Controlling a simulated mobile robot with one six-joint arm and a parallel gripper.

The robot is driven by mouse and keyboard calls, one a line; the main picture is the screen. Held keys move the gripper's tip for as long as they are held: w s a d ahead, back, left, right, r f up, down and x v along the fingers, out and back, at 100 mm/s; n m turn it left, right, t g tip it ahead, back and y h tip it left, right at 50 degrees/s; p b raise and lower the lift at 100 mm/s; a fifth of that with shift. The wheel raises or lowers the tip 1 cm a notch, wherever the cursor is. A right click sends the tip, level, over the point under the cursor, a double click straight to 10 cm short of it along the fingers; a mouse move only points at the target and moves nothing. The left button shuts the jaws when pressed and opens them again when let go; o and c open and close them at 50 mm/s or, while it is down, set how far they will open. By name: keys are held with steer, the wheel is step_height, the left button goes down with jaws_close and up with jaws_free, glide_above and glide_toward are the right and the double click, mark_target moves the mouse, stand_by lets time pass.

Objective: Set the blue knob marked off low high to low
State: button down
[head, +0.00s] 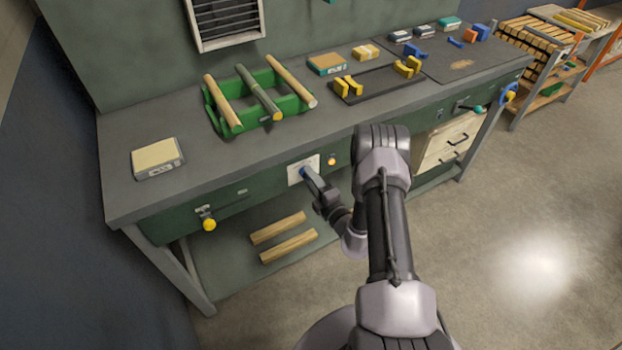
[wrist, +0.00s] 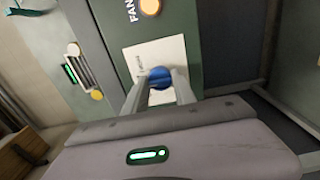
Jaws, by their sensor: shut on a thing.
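The blue knob (wrist: 160,77) sits on a white label plate (wrist: 137,62) on the bench's green front panel. My gripper (wrist: 162,86) is shut on the knob, with one finger on each side of it. In the head view the knob (head: 303,172) is a small blue spot at the tip of my gripper (head: 306,174), and the label plate (head: 296,166) shows around it. The fingers cover part of the plate. The printed marks are too small and partly hidden, so I cannot tell which setting the knob points to.
A round orange button (head: 332,161) is right of the plate. A yellow knob (head: 209,224) sticks out at the panel's left. A green rack (head: 223,122) with wooden rods stands on the bench top (head: 190,189). Two wood bars (head: 287,245) lie on the lower shelf. Open floor lies at right.

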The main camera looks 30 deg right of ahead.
stand_by(0.4)
steer(key=c, duration=1)
jaws_free()
steer(key=s+p, duration=0.1)
steer(key=s, duration=0.4)
steer(key=s+p, duration=0.2)
steer(key=s, duration=0.4)
steer(key=s+p, duration=0.1)
steer(key=s, duration=0.5)
steer(key=shift+s+d, duration=0.25)
steer(key=shift+d, duration=0.05)
